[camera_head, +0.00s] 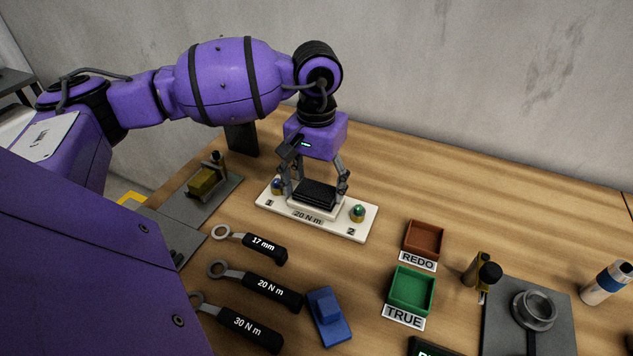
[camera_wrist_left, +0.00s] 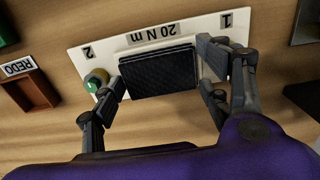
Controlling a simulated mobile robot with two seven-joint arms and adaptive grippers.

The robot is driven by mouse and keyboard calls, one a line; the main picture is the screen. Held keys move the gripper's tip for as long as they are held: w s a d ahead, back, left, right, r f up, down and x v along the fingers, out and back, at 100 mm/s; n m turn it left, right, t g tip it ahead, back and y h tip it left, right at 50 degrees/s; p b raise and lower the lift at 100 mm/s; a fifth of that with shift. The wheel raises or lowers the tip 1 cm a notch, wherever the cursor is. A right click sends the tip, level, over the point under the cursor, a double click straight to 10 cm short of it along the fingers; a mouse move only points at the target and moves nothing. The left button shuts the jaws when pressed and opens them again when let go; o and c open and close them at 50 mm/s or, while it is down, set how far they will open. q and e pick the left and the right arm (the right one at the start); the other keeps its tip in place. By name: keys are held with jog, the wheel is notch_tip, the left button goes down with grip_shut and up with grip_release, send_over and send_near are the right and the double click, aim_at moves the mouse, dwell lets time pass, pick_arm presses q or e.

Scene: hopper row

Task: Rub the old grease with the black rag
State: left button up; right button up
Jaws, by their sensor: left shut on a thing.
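The black rag (camera_head: 317,192) is a dark, textured, folded pad on the white plate (camera_head: 340,228) marked "20 N m", "1" and "2". It also shows in the left wrist view (camera_wrist_left: 160,75). My left gripper (camera_head: 315,188) points down over the plate, shut on the rag, with a finger at either side. Whether the rag presses on the plate I cannot tell. A green-topped brass stud (camera_head: 357,213) stands by "2", and a blue-topped stud (camera_head: 277,186) by "1" is partly behind a finger. No grease is visible; the rag hides the plate's middle. My right gripper is out of view.
Wrenches marked 17 mm (camera_head: 262,246), 20 N m (camera_head: 270,288) and 30 N m (camera_head: 245,325) lie in front. A blue block (camera_head: 328,316), green TRUE tray (camera_head: 431,290) and red REDO tray (camera_head: 441,240) stand nearby. The wooden table's back right is clear.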

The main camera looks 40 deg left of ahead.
aim_at(333, 196)
pick_arm(q)
jog(key=shift+f, duration=0.2)
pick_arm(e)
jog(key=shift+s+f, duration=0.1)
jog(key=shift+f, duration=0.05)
pick_arm(q)
jog(key=shift+w+d+f+b, duration=0.1)
jog(key=shift+w+d+b, duration=0.15)
jog(key=shift+d, duration=0.6)
jog(key=shift+w+d+f+b, duration=0.1)
jog(key=shift+d+b, duration=0.2)
jog(key=shift+d, duration=0.55)
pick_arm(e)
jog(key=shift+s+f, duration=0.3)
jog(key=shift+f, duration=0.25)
pick_arm(q)
jog(key=shift+s+d, duration=0.1)
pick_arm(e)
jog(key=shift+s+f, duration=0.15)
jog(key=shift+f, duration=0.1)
pick_arm(q)
jog(key=shift+r+b, duration=0.15)
jog(key=shift+b, duration=0.35)
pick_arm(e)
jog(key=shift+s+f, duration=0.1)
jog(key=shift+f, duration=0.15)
pick_arm(q)
jog(key=shift+r, duration=0.15)
